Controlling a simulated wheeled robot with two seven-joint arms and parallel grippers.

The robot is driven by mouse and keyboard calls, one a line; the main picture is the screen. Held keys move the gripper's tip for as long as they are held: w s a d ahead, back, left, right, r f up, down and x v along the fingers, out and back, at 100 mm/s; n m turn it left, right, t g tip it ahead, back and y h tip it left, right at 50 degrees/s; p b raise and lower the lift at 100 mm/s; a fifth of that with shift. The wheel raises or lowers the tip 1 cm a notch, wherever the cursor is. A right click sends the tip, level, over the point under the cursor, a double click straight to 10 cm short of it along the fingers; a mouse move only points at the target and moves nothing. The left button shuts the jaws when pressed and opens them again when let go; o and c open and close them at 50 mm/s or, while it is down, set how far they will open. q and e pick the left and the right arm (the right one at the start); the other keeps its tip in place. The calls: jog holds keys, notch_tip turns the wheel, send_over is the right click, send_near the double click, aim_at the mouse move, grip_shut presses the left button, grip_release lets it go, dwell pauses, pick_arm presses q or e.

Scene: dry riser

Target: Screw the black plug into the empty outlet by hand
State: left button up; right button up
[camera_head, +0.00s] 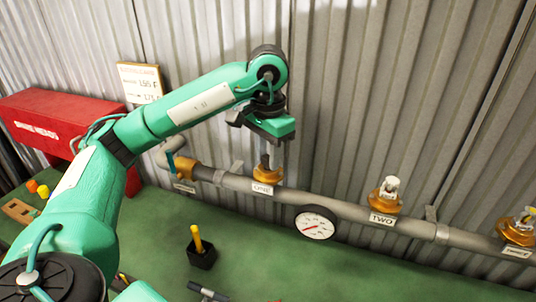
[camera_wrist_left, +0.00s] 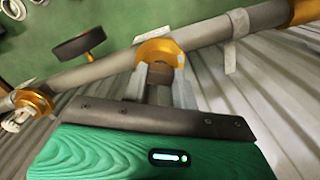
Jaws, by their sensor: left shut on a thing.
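My left gripper (camera_head: 268,158) points down over the brass outlet labelled ONE (camera_head: 266,175) on the grey pipe. It is shut on the dark plug (camera_head: 264,161), which stands upright at the outlet's mouth. In the left wrist view the plug (camera_wrist_left: 159,74) shows between the pale fingers (camera_wrist_left: 160,84), in line with the brass outlet (camera_wrist_left: 158,49). The plug seems to touch the outlet; how deep it sits in the thread is hidden.
Brass outlet TWO (camera_head: 384,200) and another at the right edge (camera_head: 518,230) carry pale fittings. A red box (camera_head: 60,120) is at left.

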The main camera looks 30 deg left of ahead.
pick_arm(q)
jog(key=m+b, duration=0.1)
jog(key=m, duration=0.1)
jog(key=shift+m, duration=0.3)
jog(key=m, duration=0.3)
jog(key=o, duration=1)
jog(key=shift+c, duration=0.2)
